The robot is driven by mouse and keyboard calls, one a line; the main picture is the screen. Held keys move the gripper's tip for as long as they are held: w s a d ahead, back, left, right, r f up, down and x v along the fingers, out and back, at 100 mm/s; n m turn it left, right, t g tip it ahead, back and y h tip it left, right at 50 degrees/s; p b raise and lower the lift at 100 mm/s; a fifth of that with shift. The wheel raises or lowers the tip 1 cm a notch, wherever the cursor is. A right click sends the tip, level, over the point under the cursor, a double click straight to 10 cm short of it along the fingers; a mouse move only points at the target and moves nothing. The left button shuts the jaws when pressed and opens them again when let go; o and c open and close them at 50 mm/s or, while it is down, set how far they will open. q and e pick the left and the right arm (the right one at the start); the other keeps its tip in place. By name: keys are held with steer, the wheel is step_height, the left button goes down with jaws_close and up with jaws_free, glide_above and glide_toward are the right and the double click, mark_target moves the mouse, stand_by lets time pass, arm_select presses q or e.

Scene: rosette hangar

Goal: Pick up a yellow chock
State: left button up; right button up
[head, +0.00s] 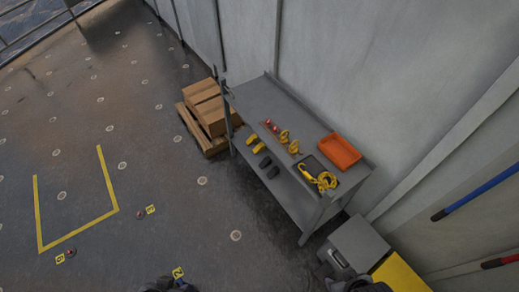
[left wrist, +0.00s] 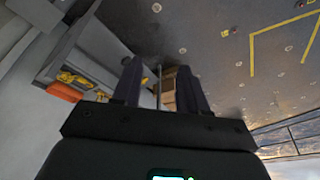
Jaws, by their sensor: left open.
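Two small yellow chocks (head: 255,143) lie side by side on the lower shelf of a grey workbench (head: 262,98), beside two dark chocks (head: 269,167). My left gripper (head: 168,285) shows only as a dark piece at the bottom edge of the head view, over the floor and well away from the bench. In the left wrist view its two dark fingers (left wrist: 160,88) stand apart with nothing held between them. The bench shows there behind and left of the fingers; I cannot make out the chocks in that view. My right gripper is not clearly seen.
The bench top holds an orange tray (head: 339,151), a yellow strap-like item (head: 322,181) and small yellow and red parts. Cardboard boxes (head: 210,106) stand on a pallet beside the bench. A grey box (head: 357,243) stands at its near end.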

stand_by(0.3)
arm_select(q)
steer(key=o, duration=0.7)
